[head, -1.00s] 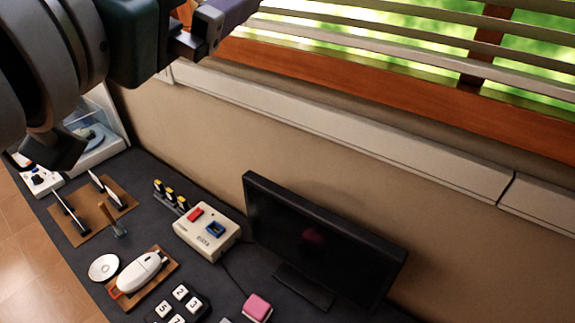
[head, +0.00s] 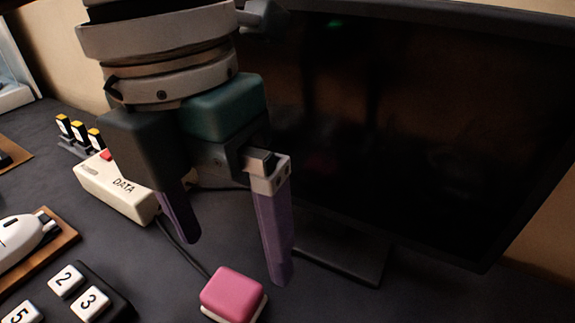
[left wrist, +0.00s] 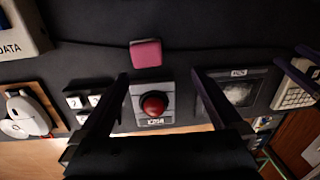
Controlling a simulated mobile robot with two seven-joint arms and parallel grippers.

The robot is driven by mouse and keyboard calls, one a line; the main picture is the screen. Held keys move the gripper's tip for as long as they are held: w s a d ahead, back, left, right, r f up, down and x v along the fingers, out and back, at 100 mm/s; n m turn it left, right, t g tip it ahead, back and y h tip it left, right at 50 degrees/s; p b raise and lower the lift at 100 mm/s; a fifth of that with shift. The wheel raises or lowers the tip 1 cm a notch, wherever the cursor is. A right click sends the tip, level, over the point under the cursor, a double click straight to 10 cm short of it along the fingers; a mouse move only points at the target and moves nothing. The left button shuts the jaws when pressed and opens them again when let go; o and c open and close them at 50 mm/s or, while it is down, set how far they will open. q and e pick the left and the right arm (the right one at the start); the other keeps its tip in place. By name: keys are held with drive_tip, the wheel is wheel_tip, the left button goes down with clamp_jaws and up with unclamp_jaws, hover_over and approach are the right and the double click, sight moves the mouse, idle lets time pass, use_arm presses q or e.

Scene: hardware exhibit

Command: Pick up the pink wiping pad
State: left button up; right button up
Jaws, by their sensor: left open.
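The pink wiping pad (head: 233,293) lies on the dark table top, a pink block on a pale base, near the bottom of the head view. It also shows in the left wrist view (left wrist: 146,53), beyond the fingertips and a little left of centre. My left gripper (head: 236,262) is open and empty, with purple fingers pointing down. It hangs above and behind the pad, apart from it. In the left wrist view the gripper's spread fingers (left wrist: 160,76) frame the near side of the pad.
A dark monitor (head: 420,130) stands right of my left gripper. A cream DATA box (head: 117,187) and number keys (head: 90,303) lie left of the pad. A red button on a grey box (left wrist: 153,105) is near the pad. Dark bars (left wrist: 297,75) at the right are unclear.

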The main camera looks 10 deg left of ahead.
sight(230, 290)
use_arm(q)
drive_tip(key=shift+w+a+f+y, duration=0.25)
drive_tip(key=shift+a+f+y, duration=0.05)
drive_tip(key=shift+a+f, duration=0.25)
drive_tip(key=shift+w+a+f+y, duration=0.25)
drive_tip(key=shift+a+f+y, duration=0.05)
drive_tip(key=shift+a+f, duration=0.2)
wheel_tip(230, 290, down, 2)
drive_tip(key=shift+s+d+f, duration=0.1)
drive_tip(key=shift+d+f, duration=0.05)
drive_tip(key=shift+f, duration=0.05)
drive_tip(key=f+b, duration=0.1)
drive_tip(key=f, duration=0.5)
drive_tip(key=shift+d, duration=0.2)
drive_tip(key=c, duration=1.2)
